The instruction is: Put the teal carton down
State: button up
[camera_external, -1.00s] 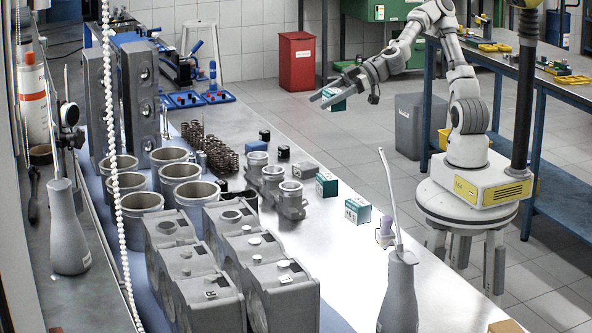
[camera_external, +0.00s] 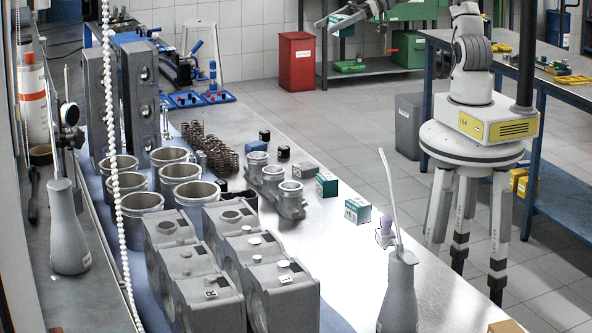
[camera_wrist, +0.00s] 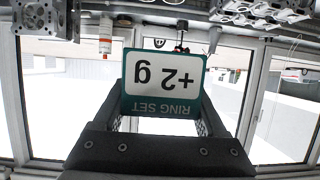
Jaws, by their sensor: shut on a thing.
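The teal carton (camera_wrist: 161,82) fills the middle of the wrist view, its "RING SET" label upside down. My gripper (camera_wrist: 160,118) is shut on it, with one dark finger on each side. Two similar teal cartons stand on the bench, one at the middle (camera_external: 327,184) and one nearer (camera_external: 357,211).
A grey flask (camera_external: 398,295) stands at the near right. A red bin (camera_external: 297,62) is on the floor behind. The bench's right strip has bare room.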

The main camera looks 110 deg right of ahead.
jog(key=w+a+f+n+y+b, duration=0.1)
jog(key=w+a+n+y+b, duration=0.1)
jog(key=w+a+b, duration=0.35)
jog(key=n+g+y+b, duration=0.8)
jog(key=n+y+b, duration=0.25)
jog(key=b, duration=1.25)
send_over(357, 285)
jog(key=shift+n, duration=0.35)
notch_tip(357, 285, down, 38)
jog(key=shift+r, duration=0.15)
notch_tip(357, 285, down, 4)
jog(key=shift+f+b, duration=0.1)
jog(key=shift+b, duration=1)
jog(key=shift+f+p, duration=0.35)
jog(key=shift+f, duration=0.1)
jog(key=o, duration=1.3)
jog(key=shift+f+h, duration=0.15)
jog(key=shift+h, duration=0.1)
